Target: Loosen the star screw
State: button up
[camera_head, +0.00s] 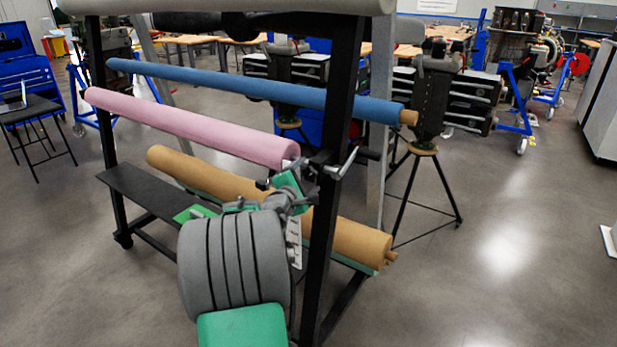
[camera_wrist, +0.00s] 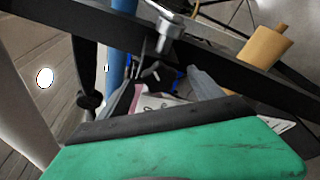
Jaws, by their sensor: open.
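A grey metal screw with a winged, star-like head (camera_wrist: 153,72) shows in the wrist view, near a round metal fitting (camera_wrist: 165,27) on the dark post. In the head view a metal fitting with a thin handle (camera_head: 342,166) sits on the rack's black post (camera_head: 338,120). My gripper (camera_wrist: 165,80) is open, with its fingers on either side of the winged head in the picture. Whether they touch it cannot be told. In the head view my gripper (camera_head: 287,172) is at the pink roll's end, left of the post, partly hidden by my arm.
The rack carries a blue roll (camera_head: 250,88), a pink roll (camera_head: 190,124) and a tan roll (camera_head: 350,238). A black shelf (camera_head: 150,190) lies low on the left. A tripod stand (camera_head: 425,150) is behind the post.

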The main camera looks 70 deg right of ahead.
jog(key=shift+w+a, duration=0.2)
jog(key=shift+a, duration=1)
jog(key=shift+w+a, duration=0.2)
jog(key=shift+a, duration=0.95)
